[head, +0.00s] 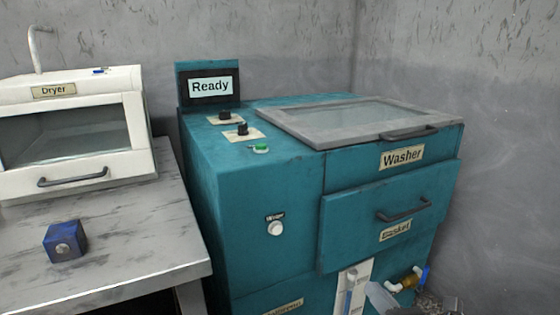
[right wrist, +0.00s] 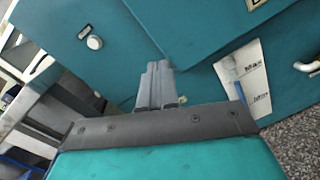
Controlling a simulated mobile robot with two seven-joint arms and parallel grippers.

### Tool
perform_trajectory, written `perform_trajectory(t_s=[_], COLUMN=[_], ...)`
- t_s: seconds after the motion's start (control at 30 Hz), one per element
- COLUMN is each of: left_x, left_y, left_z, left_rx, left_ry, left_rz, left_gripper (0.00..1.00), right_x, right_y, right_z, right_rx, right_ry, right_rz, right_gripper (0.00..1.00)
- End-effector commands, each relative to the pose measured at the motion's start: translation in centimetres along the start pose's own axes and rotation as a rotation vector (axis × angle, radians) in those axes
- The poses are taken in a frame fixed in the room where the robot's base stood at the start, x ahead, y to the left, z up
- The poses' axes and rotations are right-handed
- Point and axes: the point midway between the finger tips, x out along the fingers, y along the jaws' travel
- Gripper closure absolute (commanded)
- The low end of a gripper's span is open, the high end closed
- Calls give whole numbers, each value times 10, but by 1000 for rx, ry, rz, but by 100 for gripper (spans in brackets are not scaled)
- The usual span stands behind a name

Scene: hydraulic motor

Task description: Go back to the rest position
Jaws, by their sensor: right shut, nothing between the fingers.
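My right gripper (right wrist: 158,70) is shut and empty in the right wrist view, its grey fingers together in front of the teal washer. In the head view only a small part of the right gripper (head: 378,297) shows at the bottom edge, low in front of the washer's lower front. The teal washer (head: 260,200) has a "Ready" display (head: 211,86), and its grey-framed glass lid (head: 350,118) looks closed. My left gripper does not show in either view.
A white dryer (head: 70,135) stands on the grey table (head: 150,240) at left, with a blue block (head: 64,241) in front of it. The washer's gasket drawer (head: 390,215) sticks out slightly. A brass valve with a blue handle (head: 425,277) is at lower right. Walls stand behind.

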Motion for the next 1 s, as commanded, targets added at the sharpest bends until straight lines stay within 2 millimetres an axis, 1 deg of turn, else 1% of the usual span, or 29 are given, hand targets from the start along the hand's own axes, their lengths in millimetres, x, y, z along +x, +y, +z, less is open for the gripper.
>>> perform_trajectory(t_s=[0.03, 0.07, 0.1, 0.17, 0.2, 0.27, 0.3, 0.33, 0.37, 0.4, 0.47, 0.5, 0.57, 0.6, 0.63, 1.0], left_x=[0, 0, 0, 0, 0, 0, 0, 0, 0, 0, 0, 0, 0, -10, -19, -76], left_y=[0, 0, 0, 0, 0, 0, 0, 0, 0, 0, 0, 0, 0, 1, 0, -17], left_z=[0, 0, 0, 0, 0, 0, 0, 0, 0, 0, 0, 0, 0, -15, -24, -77], left_rx=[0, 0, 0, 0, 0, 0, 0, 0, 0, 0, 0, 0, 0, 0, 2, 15], left_ry=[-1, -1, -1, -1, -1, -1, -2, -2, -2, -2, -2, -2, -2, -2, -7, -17], left_rz=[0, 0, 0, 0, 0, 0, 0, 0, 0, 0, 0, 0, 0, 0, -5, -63], left_gripper=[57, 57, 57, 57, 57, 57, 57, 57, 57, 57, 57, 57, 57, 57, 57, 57], right_x=[-9, -14, -21, -32, -40, -53, -62, -68, -75, -85, -100, -109, -124, -128, -128, -145], right_y=[4, 6, 7, 10, 12, 16, 21, 24, 29, 35, 48, 57, 74, 84, 86, 100], right_z=[-9, -14, -21, -33, -42, -56, -67, -74, -83, -94, -109, -120, -133, -120, -106, -30], right_rx=[206, 342, 531, 815, 1003, 1284, 1470, 1608, 1746, 1926, 2194, 2368, 2624, 2692, 2670, 2625], right_ry=[-3, -8, -14, -26, -35, -50, -62, -73, -84, -101, -134, -160, -205, -227, -231, -295], right_rz=[-38, -65, -105, -167, -212, -284, -335, -375, -418, -480, -580, -652, -773, -807, -796, -788], right_gripper=[100, 100, 100, 100, 100, 100, 100, 100, 100, 100, 100, 100, 100, 100, 100, 100])
